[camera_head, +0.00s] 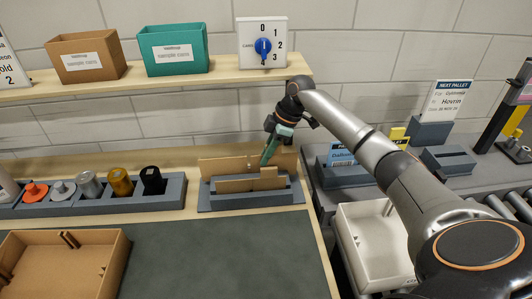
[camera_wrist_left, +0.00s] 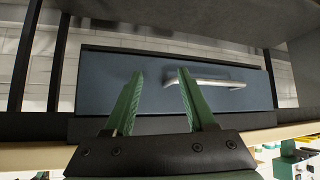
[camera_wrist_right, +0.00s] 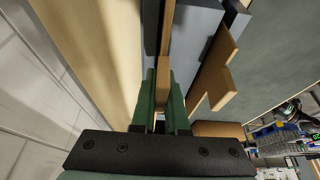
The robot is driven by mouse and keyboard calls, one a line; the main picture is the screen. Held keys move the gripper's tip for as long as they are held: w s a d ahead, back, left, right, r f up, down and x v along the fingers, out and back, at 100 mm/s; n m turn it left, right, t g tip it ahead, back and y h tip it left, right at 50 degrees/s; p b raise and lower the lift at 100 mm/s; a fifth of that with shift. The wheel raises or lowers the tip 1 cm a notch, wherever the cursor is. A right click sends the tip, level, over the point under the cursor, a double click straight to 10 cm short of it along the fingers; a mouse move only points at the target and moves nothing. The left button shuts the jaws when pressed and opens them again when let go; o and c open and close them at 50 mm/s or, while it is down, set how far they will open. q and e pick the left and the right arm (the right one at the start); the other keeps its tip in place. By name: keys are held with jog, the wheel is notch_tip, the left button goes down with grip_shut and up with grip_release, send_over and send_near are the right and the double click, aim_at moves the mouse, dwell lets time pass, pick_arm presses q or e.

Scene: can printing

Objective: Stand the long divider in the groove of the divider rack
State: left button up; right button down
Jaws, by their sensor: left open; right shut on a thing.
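The long divider (camera_head: 222,166) is a brown cardboard strip at the back of the grey divider rack (camera_head: 291,200). My right gripper (camera_head: 269,152) is shut on it near its right part. In the right wrist view the divider (camera_wrist_right: 164,75) runs between the green fingers (camera_wrist_right: 162,105), along the side of the rack (camera_wrist_right: 195,30). I cannot tell whether its lower edge is in a groove. A shorter notched divider (camera_head: 238,185) stands in front of it in the rack. My left gripper (camera_wrist_left: 158,98) is open and empty, facing a blue-grey drawer front (camera_wrist_left: 110,75).
A holder with several cans (camera_head: 120,182) stands left of the rack. An open cardboard box (camera_head: 55,275) lies front left, and a white bin (camera_head: 372,250) sits front right. A shelf (camera_head: 190,78) runs above. The green mat (camera_head: 220,255) is clear.

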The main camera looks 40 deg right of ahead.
jog(key=shift+f, duration=0.65)
jog(key=c, duration=0.8)
grip_release()
jog(key=shift+c, duration=0.2)
jog(key=b+v, duration=0.1)
jog(key=v, duration=1.1)
jog(key=shift+r, duration=0.25)
